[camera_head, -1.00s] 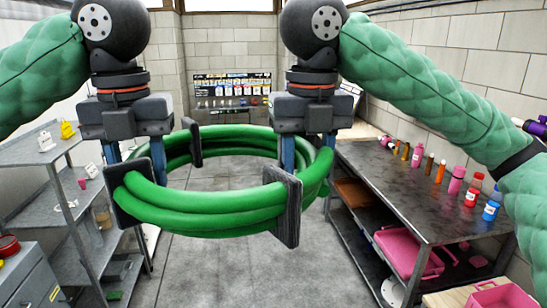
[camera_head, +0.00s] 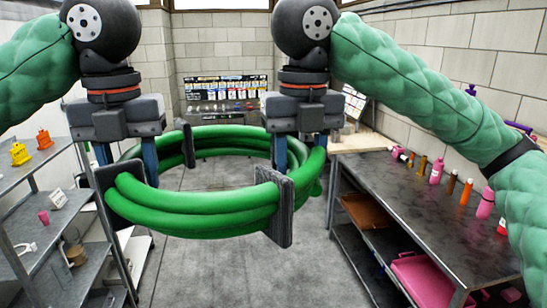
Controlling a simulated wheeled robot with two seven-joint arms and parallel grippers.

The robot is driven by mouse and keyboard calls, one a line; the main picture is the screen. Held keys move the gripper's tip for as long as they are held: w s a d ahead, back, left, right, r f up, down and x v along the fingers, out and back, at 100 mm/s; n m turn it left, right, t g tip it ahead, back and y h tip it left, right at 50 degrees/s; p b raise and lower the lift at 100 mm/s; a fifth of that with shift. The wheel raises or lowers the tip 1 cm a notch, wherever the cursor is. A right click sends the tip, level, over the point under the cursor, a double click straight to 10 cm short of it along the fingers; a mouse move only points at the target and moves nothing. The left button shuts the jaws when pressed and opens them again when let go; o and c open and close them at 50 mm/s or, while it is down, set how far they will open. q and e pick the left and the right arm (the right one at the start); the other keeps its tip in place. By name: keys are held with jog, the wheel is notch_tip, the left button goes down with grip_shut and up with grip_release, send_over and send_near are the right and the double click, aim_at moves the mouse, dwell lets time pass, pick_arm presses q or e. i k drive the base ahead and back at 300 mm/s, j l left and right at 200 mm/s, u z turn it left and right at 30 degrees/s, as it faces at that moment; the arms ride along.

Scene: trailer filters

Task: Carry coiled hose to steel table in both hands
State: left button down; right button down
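The green coiled hose (camera_head: 195,220) hangs level in the air in front of me, a ring of several turns with dark plates around it. My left gripper (camera_head: 128,168) has its blue fingers on either side of the coil's left part. My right gripper (camera_head: 301,160) has its blue fingers on either side of the right part. Both appear closed on the hose; the fingertips are partly hidden by it. The steel table (camera_head: 405,205), with a dark metal top, stands at the right, beside and apart from the coil.
Several bottles, among them a pink bottle (camera_head: 437,171), line the table's wall side. A pink case (camera_head: 420,277) lies on its lower shelf. A grey shelf rack (camera_head: 62,225) stands close on the left. The grey floor (camera_head: 210,275) between them is clear.

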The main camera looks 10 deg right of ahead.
aim_at(411, 199)
jog(key=i, duration=2.7)
jog(key=i+j+z, duration=0.1)
jog(key=i+z, duration=0.45)
jog(key=z, duration=1.95)
